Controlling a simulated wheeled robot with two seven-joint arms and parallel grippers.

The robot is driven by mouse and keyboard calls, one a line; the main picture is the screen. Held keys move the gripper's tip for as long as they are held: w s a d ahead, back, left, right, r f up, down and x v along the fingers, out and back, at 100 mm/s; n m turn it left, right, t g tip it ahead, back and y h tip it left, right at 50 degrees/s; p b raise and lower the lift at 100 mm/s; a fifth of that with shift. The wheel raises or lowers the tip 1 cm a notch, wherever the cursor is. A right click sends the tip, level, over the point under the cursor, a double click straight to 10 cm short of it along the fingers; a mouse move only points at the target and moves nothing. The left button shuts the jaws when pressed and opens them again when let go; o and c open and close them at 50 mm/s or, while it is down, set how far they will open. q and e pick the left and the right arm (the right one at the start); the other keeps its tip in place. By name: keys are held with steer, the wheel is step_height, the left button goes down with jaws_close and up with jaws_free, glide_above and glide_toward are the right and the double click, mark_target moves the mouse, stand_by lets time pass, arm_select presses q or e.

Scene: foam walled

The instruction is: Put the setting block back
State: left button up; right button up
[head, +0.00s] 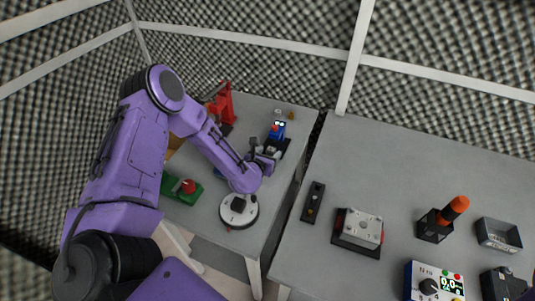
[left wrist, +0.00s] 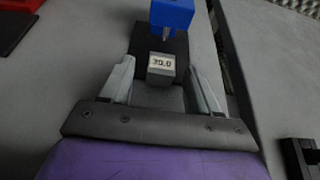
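The setting block (left wrist: 161,66) is a small grey block with a white label reading 30.0. In the left wrist view it sits on a dark base, right below the tip of a blue gauge-like device (left wrist: 172,14). That device also shows in the head view (head: 278,128), on the left table near its right edge. My left gripper (left wrist: 162,80) is open, with its two pale fingers on either side of the block and visible gaps between. In the head view my left gripper (head: 264,158) is just in front of the device. My right gripper is not in view.
The left table (head: 205,215) also holds a red press (head: 223,103), a green box with a red button (head: 182,188) and a round white scale-like device (head: 239,211). A gap separates it from the right table (head: 400,170), which carries several devices. Foam walls stand behind.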

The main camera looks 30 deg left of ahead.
arm_select(q)
steer(key=b+v, duration=0.1)
steer(key=v, duration=0.9)
steer(key=shift+s+r+b, duration=0.15)
steer(key=shift+s+b, duration=0.05)
steer(key=shift+b, duration=0.1)
steer(key=shift+r, duration=0.1)
